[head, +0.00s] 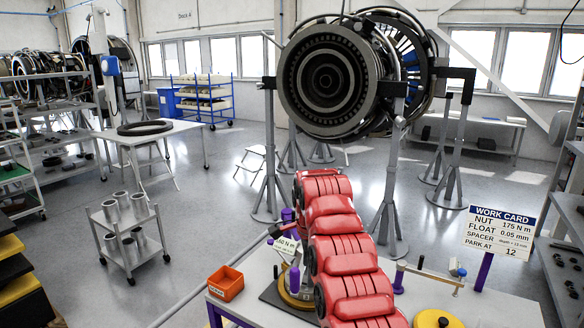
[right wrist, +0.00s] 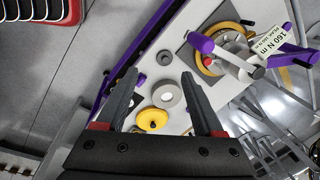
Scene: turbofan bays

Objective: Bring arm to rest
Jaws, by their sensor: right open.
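My right arm (head: 335,215), red and segmented, runs up the middle of the head view from the bottom edge, over the workbench. It hides part of the bench, and I cannot make out its gripper clearly there. In the right wrist view my right gripper (right wrist: 158,78) is open, its two dark fingers apart with nothing held between them. Beyond the fingers lie a yellow disc with a black knob (right wrist: 152,119) and a grey ring (right wrist: 167,95) on the bench. My left gripper is not in view.
The bench (head: 490,305) carries an orange bin (head: 226,283), a work card sign (head: 499,232) and a yellow-ringed fixture (right wrist: 208,55) with purple handles. A turbofan engine (head: 335,75) on stands rises behind. A grey cart (head: 128,240) stands left; open floor lies between.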

